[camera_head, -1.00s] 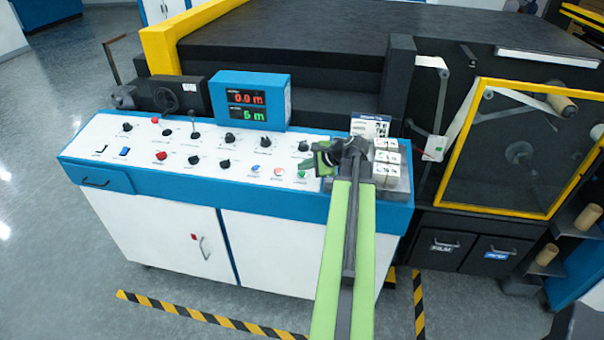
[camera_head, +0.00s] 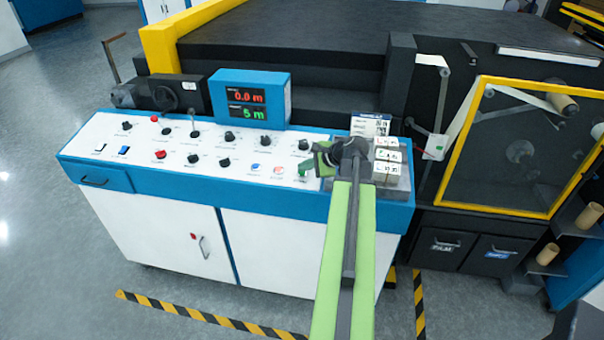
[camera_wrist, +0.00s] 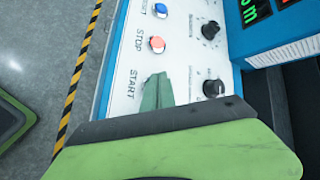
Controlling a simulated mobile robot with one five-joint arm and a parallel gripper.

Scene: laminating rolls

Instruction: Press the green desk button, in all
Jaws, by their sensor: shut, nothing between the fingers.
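The white sloped top of the control desk (camera_head: 230,168) carries the START spot near its right end, where the green button belongs. My gripper (camera_head: 305,172) is shut and empty, with its pale green fingertips at that spot. In the wrist view the shut fingertips (camera_wrist: 157,93) are beside the START label and cover the place of the green button, so the button is hidden there. Whether they touch it or push it down cannot be told. The red STOP button (camera_wrist: 157,45) and the blue RESET button (camera_wrist: 160,11) sit in line with it.
Black knobs (camera_head: 264,140) are close to the fingers. A blue display box (camera_head: 250,98) stands behind the panel. White labelled blocks (camera_head: 386,156) are just right of my gripper. A yellow-framed machine (camera_head: 520,150) stands on the right.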

